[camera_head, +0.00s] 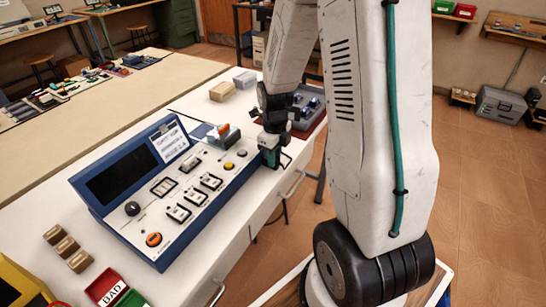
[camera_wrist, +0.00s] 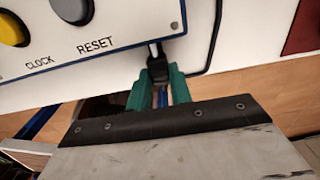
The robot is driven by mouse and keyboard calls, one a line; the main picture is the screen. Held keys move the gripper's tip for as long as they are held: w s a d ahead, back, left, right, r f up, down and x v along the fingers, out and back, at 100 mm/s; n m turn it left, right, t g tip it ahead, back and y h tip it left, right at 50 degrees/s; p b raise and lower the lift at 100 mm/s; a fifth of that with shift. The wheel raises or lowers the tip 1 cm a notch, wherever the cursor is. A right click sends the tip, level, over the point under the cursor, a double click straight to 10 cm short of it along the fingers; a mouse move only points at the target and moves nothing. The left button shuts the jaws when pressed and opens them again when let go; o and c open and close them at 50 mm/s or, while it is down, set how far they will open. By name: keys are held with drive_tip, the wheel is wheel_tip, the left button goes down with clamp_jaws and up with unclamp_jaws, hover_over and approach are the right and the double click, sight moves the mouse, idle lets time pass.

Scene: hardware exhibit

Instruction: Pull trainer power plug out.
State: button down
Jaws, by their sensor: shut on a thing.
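The trainer (camera_head: 150,185) is a blue console with a light sloped panel, a dark screen and several knobs and switches, standing on the white bench. My gripper (camera_head: 270,150) is at its right end, by the bench's front edge. In the wrist view the green fingers of my gripper (camera_wrist: 157,92) are closed around a black power plug (camera_wrist: 157,55) at the trainer's edge, just beyond the RESET label. A bit of blue shows between the fingers. The plug's far end meets the panel's edge; I cannot tell how deep it sits.
A black cable (camera_wrist: 212,45) runs down beside the plug. A small box with an orange top (camera_head: 222,135) stands behind the trainer. Red and green BAD bins (camera_head: 105,287) and brown blocks (camera_head: 67,249) are at the front left. Open floor (camera_head: 490,200) lies to the right.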

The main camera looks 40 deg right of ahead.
drive_tip(key=c, duration=1.2)
unclamp_jaws()
drive_tip(key=shift+s, duration=0.1)
drive_tip(key=shift+c, duration=0.2)
wheel_tip(320, 180, up, 8)
drive_tip(key=shift+f, duration=0.1)
